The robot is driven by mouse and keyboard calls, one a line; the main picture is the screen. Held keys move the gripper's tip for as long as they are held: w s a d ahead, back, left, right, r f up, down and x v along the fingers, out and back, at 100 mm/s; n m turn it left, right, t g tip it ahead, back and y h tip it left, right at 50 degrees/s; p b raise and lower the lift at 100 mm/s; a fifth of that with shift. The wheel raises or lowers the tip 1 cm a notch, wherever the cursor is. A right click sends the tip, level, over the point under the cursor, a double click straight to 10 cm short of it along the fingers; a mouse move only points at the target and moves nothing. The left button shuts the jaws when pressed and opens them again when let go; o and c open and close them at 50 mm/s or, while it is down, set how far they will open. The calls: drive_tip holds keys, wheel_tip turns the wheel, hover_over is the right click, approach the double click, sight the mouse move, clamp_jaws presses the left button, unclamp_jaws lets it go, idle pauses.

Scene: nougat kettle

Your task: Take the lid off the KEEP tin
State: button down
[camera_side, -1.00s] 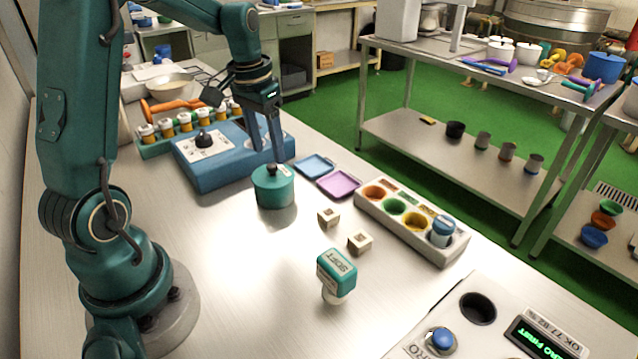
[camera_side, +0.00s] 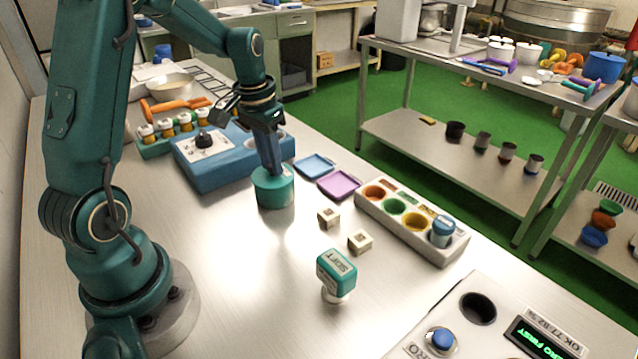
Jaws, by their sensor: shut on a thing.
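A teal round tin (camera_side: 275,194) stands upright on the steel table, with its lid (camera_side: 264,176) on. A label shows in part on the lid's right side, too small to read. My gripper (camera_side: 272,168) points down at the top of the tin, its fingers closed at the lid's dark knob, which they hide. The lid sits on the tin, with no gap that I can make out.
A blue box (camera_side: 215,160) stands close behind the tin. Blue (camera_side: 314,166) and purple (camera_side: 339,185) trays lie to the right. A rack of coloured cups (camera_side: 405,216), two small pale blocks and a teal-headed stamp (camera_side: 337,270) stand further right and nearer. The table in front of the tin is clear.

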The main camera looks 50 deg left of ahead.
drive_tip(key=shift+r, duration=0.5)
drive_tip(key=r, duration=0.3)
drive_tip(key=shift+s+a+r, duration=0.3)
drive_tip(key=shift+r, duration=0.05)
drive_tip(key=s+a+r, duration=0.6)
drive_tip(key=s+r, duration=0.2)
drive_tip(key=r, duration=0.1)
drive_tip(key=shift+s+a+r, duration=0.15)
drive_tip(key=shift+s+a, duration=0.1)
drive_tip(key=shift+s, duration=0.1)
